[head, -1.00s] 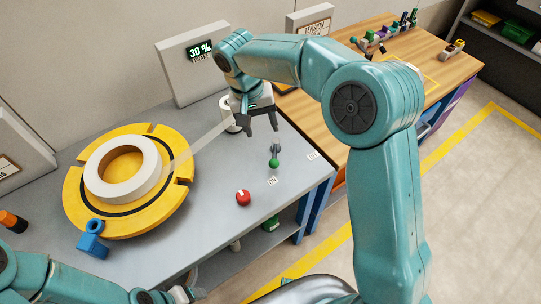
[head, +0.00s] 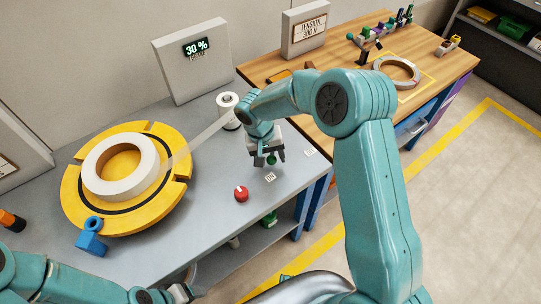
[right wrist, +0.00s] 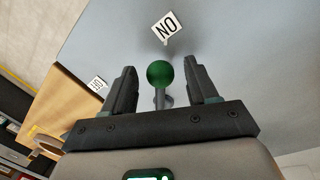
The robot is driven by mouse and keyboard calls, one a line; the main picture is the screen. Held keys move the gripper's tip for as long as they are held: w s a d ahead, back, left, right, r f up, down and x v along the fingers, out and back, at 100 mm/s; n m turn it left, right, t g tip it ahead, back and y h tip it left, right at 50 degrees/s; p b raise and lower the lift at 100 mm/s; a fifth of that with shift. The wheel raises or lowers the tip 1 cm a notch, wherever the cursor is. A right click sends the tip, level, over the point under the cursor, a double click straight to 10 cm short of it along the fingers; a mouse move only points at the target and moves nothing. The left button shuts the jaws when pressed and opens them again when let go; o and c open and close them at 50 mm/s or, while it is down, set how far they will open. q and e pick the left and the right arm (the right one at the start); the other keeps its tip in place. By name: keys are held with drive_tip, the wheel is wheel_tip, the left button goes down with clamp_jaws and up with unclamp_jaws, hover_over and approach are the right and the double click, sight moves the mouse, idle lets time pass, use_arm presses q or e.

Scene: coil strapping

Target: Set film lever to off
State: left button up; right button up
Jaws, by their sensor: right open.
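The film lever has a green ball knob (head: 271,159) on a short grey stem, at the right part of the grey bench. In the right wrist view the green knob (right wrist: 159,73) lies between my right gripper's fingers, with a gap on each side. The lever leans toward the ON label (right wrist: 166,24); that label also shows in the head view (head: 270,177). The OFF label (right wrist: 98,84) is off to the side. My right gripper (head: 267,159) is open around the lever. My left arm is at the lower left; its gripper's jaws are not clear.
A yellow turntable (head: 75,198) carries a white ring (head: 93,172), with film running to a white roll (head: 228,108). A red knob (head: 241,194) sits in front of the lever. A display (head: 196,47) reads 30 %. A wooden bench (head: 300,95) stands behind right.

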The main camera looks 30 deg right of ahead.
drive_tip(key=shift+w+f, duration=0.1)
drive_tip(key=shift+c, duration=0.9)
clamp_jaws()
